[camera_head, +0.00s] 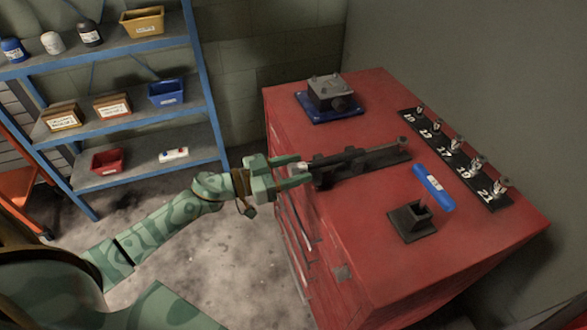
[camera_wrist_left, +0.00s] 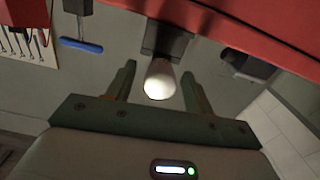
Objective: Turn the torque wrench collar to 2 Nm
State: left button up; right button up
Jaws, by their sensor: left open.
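The torque wrench (camera_head: 352,157) lies in a dark cradle (camera_head: 392,158) on top of the red cabinet, with its handle end toward the cabinet's left edge. My left gripper (camera_head: 306,174) is open at that edge, at the handle end. In the left wrist view, the pale round end of the wrench handle (camera_wrist_left: 159,80) shows between the two open fingers of my left gripper (camera_wrist_left: 158,85), with a gap on each side. The collar's scale cannot be read. My right gripper is in neither view.
The red cabinet (camera_head: 380,245) also bears a grey block on a blue base (camera_head: 330,95), a blue tool (camera_head: 433,186), a dark square holder (camera_head: 412,222) and a numbered socket rack (camera_head: 455,160). A blue shelf (camera_head: 203,80) stands at the left.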

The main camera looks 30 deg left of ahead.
pick_arm(q)
jog(key=c, duration=1)
